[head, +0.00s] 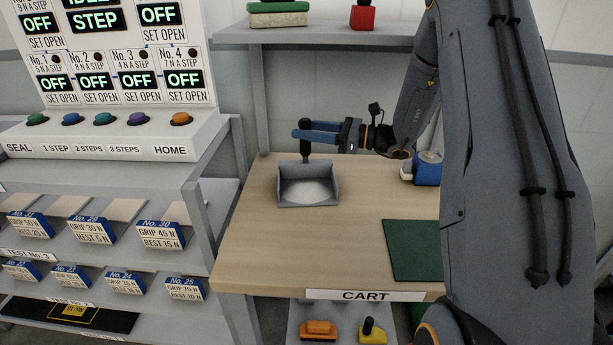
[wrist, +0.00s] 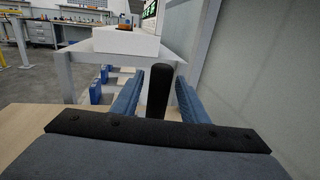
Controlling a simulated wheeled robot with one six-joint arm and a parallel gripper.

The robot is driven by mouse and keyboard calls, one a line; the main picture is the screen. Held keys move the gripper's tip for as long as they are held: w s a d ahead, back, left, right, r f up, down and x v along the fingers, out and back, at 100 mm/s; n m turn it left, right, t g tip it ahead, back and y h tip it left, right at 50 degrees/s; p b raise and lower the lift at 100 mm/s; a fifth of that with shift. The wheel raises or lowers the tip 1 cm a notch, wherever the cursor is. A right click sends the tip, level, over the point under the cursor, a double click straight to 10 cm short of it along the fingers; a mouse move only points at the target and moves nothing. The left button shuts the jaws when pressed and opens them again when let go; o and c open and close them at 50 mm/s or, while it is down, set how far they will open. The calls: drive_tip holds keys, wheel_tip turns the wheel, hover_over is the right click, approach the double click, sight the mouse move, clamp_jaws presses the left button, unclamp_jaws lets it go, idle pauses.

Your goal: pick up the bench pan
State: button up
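The bench pan (head: 308,187) is a grey, open scoop on the wooden cart top, with its open side toward the head camera. Its black handle (wrist: 160,92) stands upright at its back edge. My gripper (head: 304,131) reaches in from the right, with its two blue fingers on either side of the handle, close to the fingertips. The wrist view shows the handle upright between the fingers (wrist: 160,98). The pan appears to rest on the cart.
A green mat (head: 412,250) lies at the right of the cart top (head: 320,250). A blue device (head: 428,170) stands behind it, near my arm. A shelf (head: 320,37) is above the back. A control panel with coloured buttons (head: 100,135) stands at left. The cart's front middle is clear.

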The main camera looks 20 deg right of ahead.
clamp_jaws()
drive_tip(key=shift+r, duration=0.1)
drive_tip(key=shift+s+a+r, duration=0.1)
drive_tip(key=shift+s+r, duration=0.25)
drive_tip(key=shift+s+r+b, duration=0.1)
drive_tip(key=shift+r+b, duration=0.45)
drive_tip(key=shift+r, duration=2.6)
drive_tip(key=s+a, duration=0.3)
drive_tip(key=s, duration=0.6)
drive_tip(key=s+a+b, duration=0.1)
drive_tip(key=s+a, duration=0.2)
drive_tip(key=s, duration=0.6)
drive_tip(key=c, duration=0.7)
unclamp_jaws()
clamp_jaws()
